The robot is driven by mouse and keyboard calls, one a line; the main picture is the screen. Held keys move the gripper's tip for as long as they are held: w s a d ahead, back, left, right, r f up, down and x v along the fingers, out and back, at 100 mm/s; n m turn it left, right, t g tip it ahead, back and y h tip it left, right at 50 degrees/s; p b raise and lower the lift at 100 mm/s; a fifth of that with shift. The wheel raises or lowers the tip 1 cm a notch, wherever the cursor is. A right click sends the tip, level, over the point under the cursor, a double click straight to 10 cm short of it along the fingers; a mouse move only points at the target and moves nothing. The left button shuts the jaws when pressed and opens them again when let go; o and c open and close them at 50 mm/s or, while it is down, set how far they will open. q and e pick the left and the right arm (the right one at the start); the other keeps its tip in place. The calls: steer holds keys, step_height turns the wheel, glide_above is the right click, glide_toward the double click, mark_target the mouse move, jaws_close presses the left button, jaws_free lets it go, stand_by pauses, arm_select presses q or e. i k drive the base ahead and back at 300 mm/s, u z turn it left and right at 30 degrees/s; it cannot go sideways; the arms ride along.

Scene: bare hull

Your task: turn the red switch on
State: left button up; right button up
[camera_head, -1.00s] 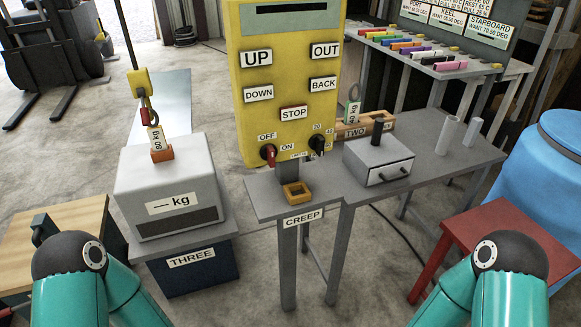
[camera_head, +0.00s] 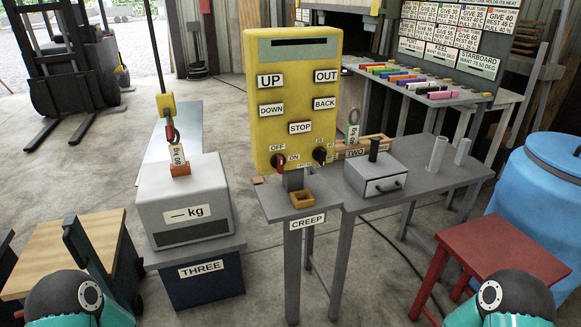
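The red switch (camera_head: 279,160) is a small red rotary knob low on the left of the yellow control panel (camera_head: 291,100). The OFF label sits at its upper left and the ON label at its lower right. Its handle looks close to upright; I cannot tell for certain which label it points to. Only the teal upper parts of my two arms show at the bottom left and bottom right corners. Both grippers are out of view, and nothing of mine is near the panel.
A black knob (camera_head: 319,155) is right of the red switch. A grey table (camera_head: 425,182) with a small drawer box (camera_head: 377,178) extends right. A grey kg box (camera_head: 185,207) with a hanging hook stands left. A red stool (camera_head: 500,250) and blue barrel (camera_head: 545,185) are at right.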

mark_target(278, 161)
steer(key=u, duration=0.1)
steer(key=i, duration=0.9)
steer(key=z, duration=0.05)
